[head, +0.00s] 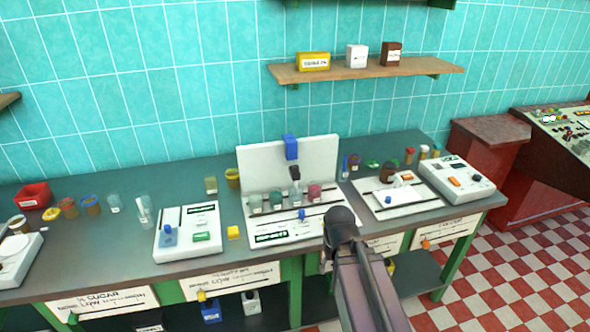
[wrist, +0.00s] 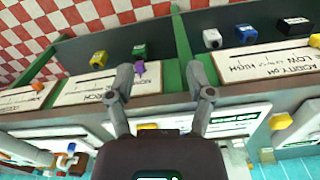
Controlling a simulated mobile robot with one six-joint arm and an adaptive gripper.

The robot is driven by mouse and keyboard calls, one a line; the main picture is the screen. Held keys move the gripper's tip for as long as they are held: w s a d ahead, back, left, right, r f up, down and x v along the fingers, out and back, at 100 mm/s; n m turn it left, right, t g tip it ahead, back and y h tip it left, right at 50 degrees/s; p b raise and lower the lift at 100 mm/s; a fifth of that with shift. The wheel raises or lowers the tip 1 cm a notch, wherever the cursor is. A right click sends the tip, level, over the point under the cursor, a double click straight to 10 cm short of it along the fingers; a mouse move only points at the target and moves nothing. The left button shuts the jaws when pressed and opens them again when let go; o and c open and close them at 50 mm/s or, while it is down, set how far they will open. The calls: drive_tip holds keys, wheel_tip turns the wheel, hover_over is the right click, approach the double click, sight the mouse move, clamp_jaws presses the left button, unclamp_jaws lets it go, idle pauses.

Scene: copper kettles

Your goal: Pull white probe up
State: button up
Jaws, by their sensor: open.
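A white probe (head: 403,178) appears to stand on the white device (head: 411,209) on the right part of the bench; its outline is small and blends with the device. In the wrist view a white upright part (wrist: 62,160) shows at the lower left, and I cannot tell if it is the same probe. My gripper (wrist: 166,88) is open and empty, with its fingers apart over the bench's front edge. In the head view my dark arm covers part of the bench front, and the fingertips are hard to make out. The gripper is apart from the probe.
A middle device (head: 290,235) with several jars and a white back panel stands left of the white device. A device with an orange button (head: 454,181) stands to its right. Label cards (wrist: 108,86) line the bench front. A wooden shelf (head: 366,71) hangs above.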

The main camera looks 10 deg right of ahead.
drive_tip(key=n+t+y+b, duration=0.7)
drive_tip(key=t+y+b, duration=0.35)
drive_tip(key=t, duration=0.45)
approach(296, 166)
drive_tip(key=v, duration=0.3)
drive_tip(key=shift+s+d+f+p, duration=0.2)
drive_tip(key=shift+s+d+p, duration=0.05)
drive_tip(key=shift+s+p, duration=0.05)
drive_tip(key=shift+w+a, duration=0.1)
drive_tip(key=x, duration=1.3)
drive_tip(key=shift+w+a+f, duration=0.2)
